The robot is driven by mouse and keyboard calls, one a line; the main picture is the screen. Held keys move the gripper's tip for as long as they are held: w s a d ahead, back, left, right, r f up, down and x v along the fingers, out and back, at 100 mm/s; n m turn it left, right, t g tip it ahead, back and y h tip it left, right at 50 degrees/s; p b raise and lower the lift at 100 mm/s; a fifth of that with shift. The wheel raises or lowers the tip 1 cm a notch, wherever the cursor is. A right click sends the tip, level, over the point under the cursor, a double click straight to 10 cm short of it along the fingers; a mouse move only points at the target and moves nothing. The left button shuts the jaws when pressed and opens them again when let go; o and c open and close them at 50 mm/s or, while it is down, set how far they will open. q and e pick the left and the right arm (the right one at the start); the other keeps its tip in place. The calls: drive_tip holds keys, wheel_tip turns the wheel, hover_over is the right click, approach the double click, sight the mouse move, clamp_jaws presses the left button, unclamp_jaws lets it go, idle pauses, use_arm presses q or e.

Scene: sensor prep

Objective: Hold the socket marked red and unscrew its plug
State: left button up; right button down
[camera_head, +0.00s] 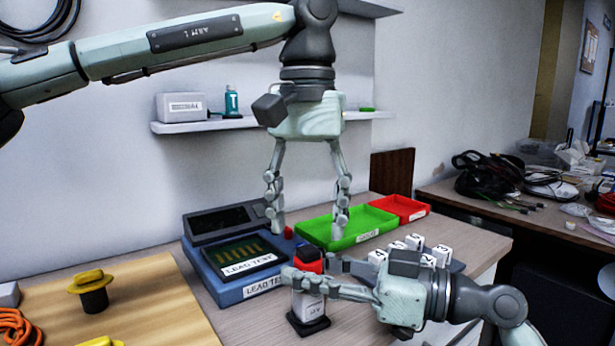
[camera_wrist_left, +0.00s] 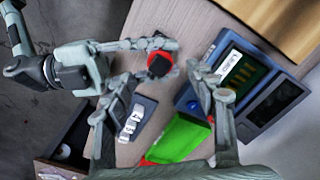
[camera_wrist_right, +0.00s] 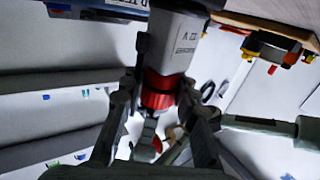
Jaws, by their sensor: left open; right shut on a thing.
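The red-marked socket (camera_head: 308,308) has a pale labelled body on a black foot and stands upright on the table. A red band (camera_head: 309,266) and a black top, apparently the plug, show above it; the red band also shows in the right wrist view (camera_wrist_right: 160,90). My right gripper (camera_head: 312,284) comes from the right and is shut around the socket's upper body, partly hiding it. My left gripper (camera_head: 308,232) is open and empty, pointing down above the plug, its fingers apart on either side. The left wrist view shows the plug's dark top (camera_wrist_left: 160,63) between and beyond those fingers.
The blue lead-test box (camera_head: 232,285) stands close left of the socket. A green tray (camera_head: 345,226) and a red tray (camera_head: 402,207) lie behind. Numbered white blocks (camera_head: 428,260) sit near my right wrist. A yellow-and-black part (camera_head: 92,290) stands on the wooden board.

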sight(307, 249)
use_arm(q)
drive_tip(key=shift+f, duration=2.4)
clamp_jaws()
drive_tip(key=shift+c, duration=0.6)
unclamp_jaws()
drive_tip(key=shift+r, duration=0.1)
